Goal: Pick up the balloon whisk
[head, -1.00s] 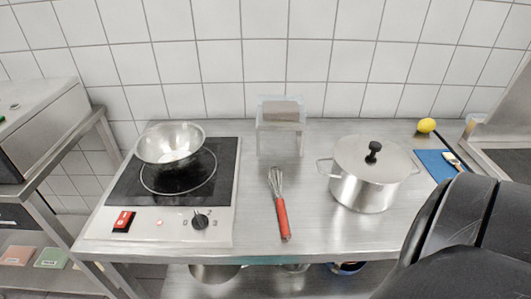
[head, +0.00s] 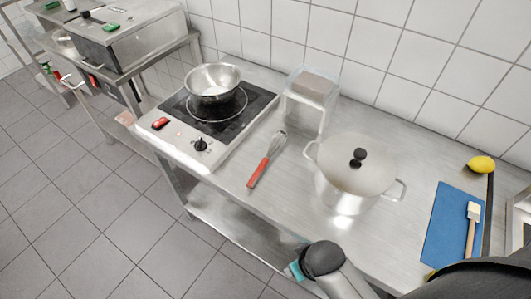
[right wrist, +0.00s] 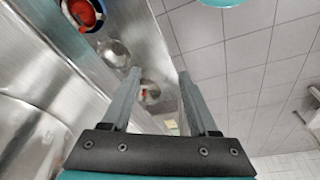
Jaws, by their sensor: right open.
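The balloon whisk (head: 262,168) lies on the steel table, its red handle toward the front edge and its wire loops toward the back. It lies between the hob and the lidded pot, touching neither. My right gripper (right wrist: 158,75) is open, with nothing between its fingers in the right wrist view. In the head view its teal part (head: 297,268) shows at the table's front edge, to the right of and nearer than the whisk; its fingers are hidden there. The whisk is not visible in the right wrist view. My left gripper is not in view.
A lidded pot (head: 352,175) stands right of the whisk. The hob (head: 207,140) with a metal bowl (head: 212,82) is left. A small stand (head: 308,88) is behind. A blue board (head: 447,235) with a brush and a lemon (head: 481,164) are right.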

